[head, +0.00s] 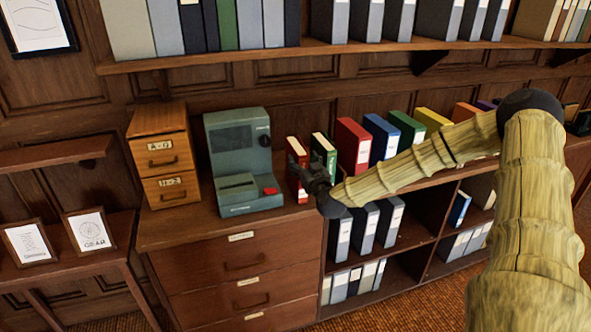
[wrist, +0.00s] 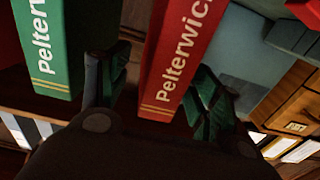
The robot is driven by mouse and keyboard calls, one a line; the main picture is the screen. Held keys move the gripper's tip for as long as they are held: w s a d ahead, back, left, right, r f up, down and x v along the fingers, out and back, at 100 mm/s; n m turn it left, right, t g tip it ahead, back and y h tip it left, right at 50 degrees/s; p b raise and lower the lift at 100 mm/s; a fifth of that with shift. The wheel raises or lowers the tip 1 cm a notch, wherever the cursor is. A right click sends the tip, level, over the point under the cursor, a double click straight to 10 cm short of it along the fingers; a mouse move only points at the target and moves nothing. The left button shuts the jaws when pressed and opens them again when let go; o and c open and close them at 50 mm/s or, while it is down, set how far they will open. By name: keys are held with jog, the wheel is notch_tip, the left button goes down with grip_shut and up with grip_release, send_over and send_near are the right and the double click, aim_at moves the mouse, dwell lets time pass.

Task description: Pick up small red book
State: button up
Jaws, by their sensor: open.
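The small red book (head: 296,150) stands upright on the cabinet top, just right of the teal machine. Its lower part is partly hidden by my gripper (head: 309,176) in the head view. In the wrist view the red book (wrist: 181,62), lettered "Pelterwick" as far as I can read, lies between the two dark fingers of my gripper (wrist: 160,80). The gripper is open, with one finger on each side of the spine. I cannot tell whether either finger touches the book.
A small green book (head: 323,148) stands close on the right; the left finger is in the gap beside it in the wrist view. The teal machine (head: 238,150) is close on the left. A larger red binder (head: 353,146) and other coloured binders stand further right.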

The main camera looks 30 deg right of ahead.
jog(key=shift+f+p+x, duration=0.2)
jog(key=shift+p+x, duration=0.35)
jog(key=shift+x, duration=1.15)
jog(key=shift+c, duration=0.5)
